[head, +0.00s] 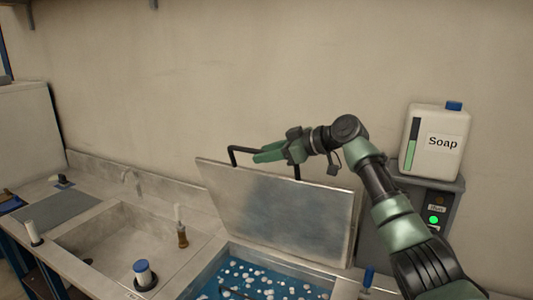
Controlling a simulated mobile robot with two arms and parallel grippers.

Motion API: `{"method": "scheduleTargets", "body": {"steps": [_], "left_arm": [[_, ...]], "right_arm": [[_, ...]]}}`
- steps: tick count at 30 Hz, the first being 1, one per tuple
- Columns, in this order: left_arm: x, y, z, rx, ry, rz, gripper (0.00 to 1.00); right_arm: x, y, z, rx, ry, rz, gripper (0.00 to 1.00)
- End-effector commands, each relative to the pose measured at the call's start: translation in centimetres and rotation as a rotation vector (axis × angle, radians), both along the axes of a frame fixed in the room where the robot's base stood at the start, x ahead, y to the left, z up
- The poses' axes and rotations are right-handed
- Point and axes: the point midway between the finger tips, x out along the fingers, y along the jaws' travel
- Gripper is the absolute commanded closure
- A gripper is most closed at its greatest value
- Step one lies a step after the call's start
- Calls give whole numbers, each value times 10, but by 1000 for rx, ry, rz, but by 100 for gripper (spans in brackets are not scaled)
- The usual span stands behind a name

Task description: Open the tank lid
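The tank lid (283,212) is a grey metal plate that stands raised and tilted back at the rear of the tank. A black bar handle (234,155) sticks out from its upper part. The tank (262,259) below is uncovered and shows blue liquid with many white floating balls. My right gripper (262,152) is at the handle, its green fingers pointing left along the bar and covering part of it. Whether the fingers are closed on the bar is unclear. My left gripper is not in the picture.
A sink (127,243) with a faucet lies left of the tank. A soap container (436,142) sits on a grey unit with a green light at right. The wall is close behind.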

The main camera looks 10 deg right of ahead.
Motion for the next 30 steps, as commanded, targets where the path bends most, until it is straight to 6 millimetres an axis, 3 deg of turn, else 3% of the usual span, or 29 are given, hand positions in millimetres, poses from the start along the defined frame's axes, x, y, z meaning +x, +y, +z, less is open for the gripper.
{"method": "scheduleTargets", "body": {"steps": [7, 15, 21, 30], "left_arm": [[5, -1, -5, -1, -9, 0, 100], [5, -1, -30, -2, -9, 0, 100], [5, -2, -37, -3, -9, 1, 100], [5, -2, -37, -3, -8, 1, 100]], "right_arm": [[-4, -5, 3, 3, -6, 0, 64], [-30, -38, 17, 2, -5, -1, 64], [-42, -54, 26, 1, -2, -1, 64], [-45, -57, 29, 1, 0, 0, 64]]}}
